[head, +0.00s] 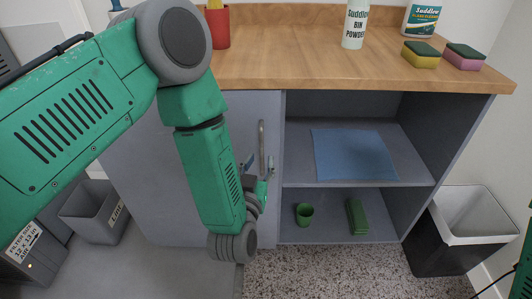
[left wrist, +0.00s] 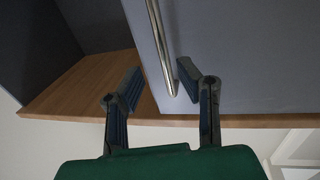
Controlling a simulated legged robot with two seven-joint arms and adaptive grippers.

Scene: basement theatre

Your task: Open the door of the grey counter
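The grey counter (head: 335,91) has a wooden top. Its grey door (head: 240,110) is on the left half and looks shut, with a vertical metal handle (head: 262,147) near its right edge. My left gripper (head: 260,172) is at the lower part of the handle, partly hidden by my own arm. In the left wrist view, my left gripper (left wrist: 160,75) is open, and the handle (left wrist: 160,45) lies between its fingertips, nearer the right finger. I see a gap on the left finger's side; contact on the right cannot be told. My right gripper is out of view.
The open right half holds a blue mat (head: 352,155), a green cup (head: 304,214) and a green block (head: 356,217). Bottles, sponges and a red cup (head: 218,28) stand on top. A bin (head: 468,225) stands right, a grey box (head: 92,212) left.

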